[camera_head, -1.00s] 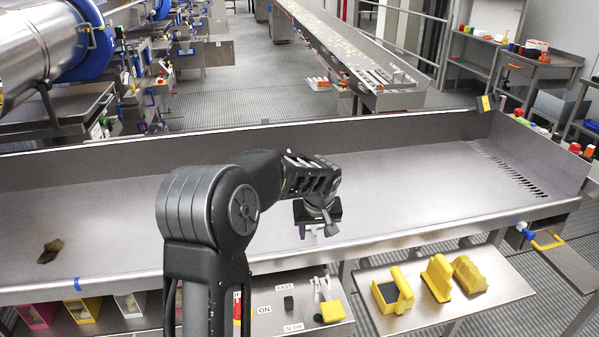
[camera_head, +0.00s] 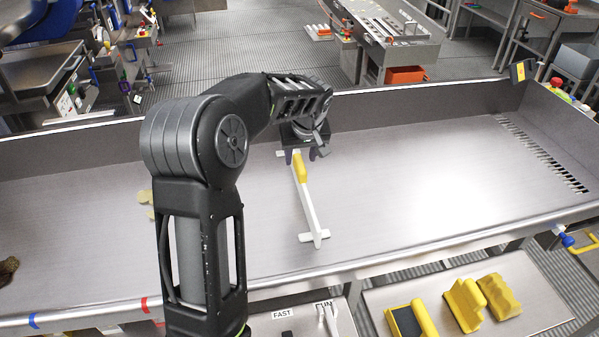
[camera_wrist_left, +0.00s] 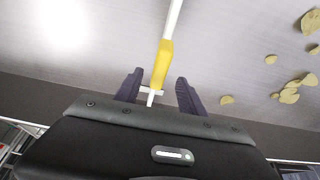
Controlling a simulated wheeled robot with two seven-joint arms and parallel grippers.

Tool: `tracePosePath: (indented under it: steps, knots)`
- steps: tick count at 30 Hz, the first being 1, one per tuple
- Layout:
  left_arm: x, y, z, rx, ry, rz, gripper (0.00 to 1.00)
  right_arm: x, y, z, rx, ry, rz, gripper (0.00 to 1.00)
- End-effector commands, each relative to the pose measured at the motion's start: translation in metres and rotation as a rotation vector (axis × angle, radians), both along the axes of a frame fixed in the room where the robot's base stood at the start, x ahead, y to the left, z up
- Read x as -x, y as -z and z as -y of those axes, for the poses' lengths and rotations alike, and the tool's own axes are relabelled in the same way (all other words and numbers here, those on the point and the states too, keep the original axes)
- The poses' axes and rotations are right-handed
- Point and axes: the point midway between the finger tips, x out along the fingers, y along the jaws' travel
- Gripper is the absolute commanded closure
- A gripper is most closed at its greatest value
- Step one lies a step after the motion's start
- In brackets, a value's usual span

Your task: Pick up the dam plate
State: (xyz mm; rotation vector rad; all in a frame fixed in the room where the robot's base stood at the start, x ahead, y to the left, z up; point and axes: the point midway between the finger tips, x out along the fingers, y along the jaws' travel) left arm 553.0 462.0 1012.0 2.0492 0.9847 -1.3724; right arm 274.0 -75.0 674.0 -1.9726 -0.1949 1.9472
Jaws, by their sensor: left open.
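A white bar with cross-pieces at its ends and a yellow grip, which I take for the dam plate (camera_head: 310,212), lies in the metal trough. Its yellow grip (camera_head: 300,168) is at the far part, close to my left gripper (camera_head: 302,156). In the left wrist view, the yellow grip (camera_wrist_left: 162,64) runs down toward the gap between the two dark fingers of my left gripper (camera_wrist_left: 160,92). The fingers stand apart on either side, with no visible contact. Part of the bar's far end is hidden by my gripper in the head view. My right gripper is not in view.
The trough (camera_head: 400,190) has raised walls and slots at its right end. Yellowish chips (camera_wrist_left: 288,95) lie to the right in the wrist view. A brown lump (camera_head: 8,270) lies far left. Yellow blocks (camera_head: 466,305) sit on a lower shelf in front. The trough's right half is clear.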

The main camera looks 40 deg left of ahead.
Motion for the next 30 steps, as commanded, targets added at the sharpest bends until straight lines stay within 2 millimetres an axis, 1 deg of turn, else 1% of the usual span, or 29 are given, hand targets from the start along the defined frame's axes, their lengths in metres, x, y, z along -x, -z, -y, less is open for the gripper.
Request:
tracePosePath:
  steps: [8, 16, 26, 30]
  knots:
    - [0.0, 0.001, 0.0, 0.0, 0.0, 0.0, 0.53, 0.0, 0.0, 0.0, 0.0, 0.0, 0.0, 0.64]
    - [-0.006, 0.023, -0.007, 0.001, 0.001, -0.002, 0.53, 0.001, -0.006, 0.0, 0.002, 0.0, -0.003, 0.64]
    - [-0.007, 0.025, -0.008, 0.0, 0.001, 0.0, 0.53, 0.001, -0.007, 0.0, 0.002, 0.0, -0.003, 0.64]
    - [-0.009, 0.035, -0.011, 0.001, 0.0, -0.004, 0.53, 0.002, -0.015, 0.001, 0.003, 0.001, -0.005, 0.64]
